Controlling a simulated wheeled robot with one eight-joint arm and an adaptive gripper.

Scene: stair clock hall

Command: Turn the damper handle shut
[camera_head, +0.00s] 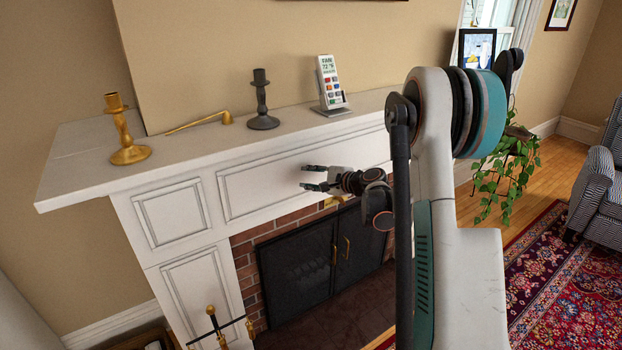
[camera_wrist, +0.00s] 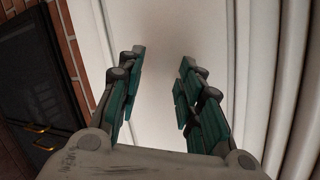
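A brass piece (camera_head: 338,200) shows at the top edge of the fireplace opening, just below and behind my gripper. It may be the damper handle, but my wrist partly hides it and I cannot tell its angle. My gripper (camera_head: 307,178) is in front of the white mantel panel, with its fingers pointing left. In the wrist view my gripper (camera_wrist: 163,56) is open with nothing between its fingers. It faces plain white panelling, and no damper handle shows there.
Dark fireplace doors (camera_head: 295,270) with brass pulls stand below, framed by brick. The mantel shelf (camera_head: 75,180) bears a brass candlestick (camera_head: 127,140), a brass snuffer (camera_head: 200,123), a dark candlestick (camera_head: 262,105) and a remote-like device (camera_head: 330,85). Fire tools (camera_head: 216,325) stand at lower left.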

